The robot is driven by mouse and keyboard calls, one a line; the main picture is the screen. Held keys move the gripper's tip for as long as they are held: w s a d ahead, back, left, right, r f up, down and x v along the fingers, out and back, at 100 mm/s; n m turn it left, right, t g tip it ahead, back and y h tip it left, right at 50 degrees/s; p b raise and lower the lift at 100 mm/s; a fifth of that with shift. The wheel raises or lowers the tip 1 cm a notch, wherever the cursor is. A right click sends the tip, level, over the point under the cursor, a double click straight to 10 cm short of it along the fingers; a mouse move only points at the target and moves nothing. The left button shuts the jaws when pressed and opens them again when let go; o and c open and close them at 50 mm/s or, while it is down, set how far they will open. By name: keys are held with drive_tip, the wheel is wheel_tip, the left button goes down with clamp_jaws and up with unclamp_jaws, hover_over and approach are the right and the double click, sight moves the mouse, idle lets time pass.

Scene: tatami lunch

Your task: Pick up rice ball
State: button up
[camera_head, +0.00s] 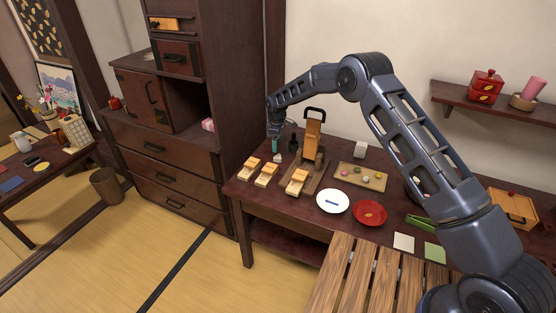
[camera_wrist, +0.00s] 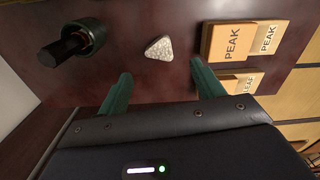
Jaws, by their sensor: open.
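The rice ball (camera_wrist: 159,48) shows in the wrist view as a small, pale, speckled triangle lying on the dark red-brown table. My gripper (camera_wrist: 162,84) is open, with its two green fingers apart and nothing between them. The rice ball is beyond the fingertips, roughly centred across the gap, and apart from both fingers. In the head view my gripper (camera_head: 275,146) hangs over the back left of the table; I cannot make out the rice ball clearly there.
Wooden boxes (camera_head: 267,174) line the table's left front. A tall wooden stand (camera_head: 313,130), sweets tray (camera_head: 345,180) and white plate (camera_head: 332,208) are further right.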

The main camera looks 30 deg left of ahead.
sight(278, 156)
drive_tip(key=shift+w+d+f, duration=0.1)
drive_tip(key=shift+f, duration=1.85)
drive_tip(key=shift+w+d+f, duration=0.1)
drive_tip(key=shift+f, duration=1.8)
drive_tip(key=c, duration=1.1)
drive_tip(key=shift+o, duration=0.2)
drive_tip(key=shift+r, duration=0.15)
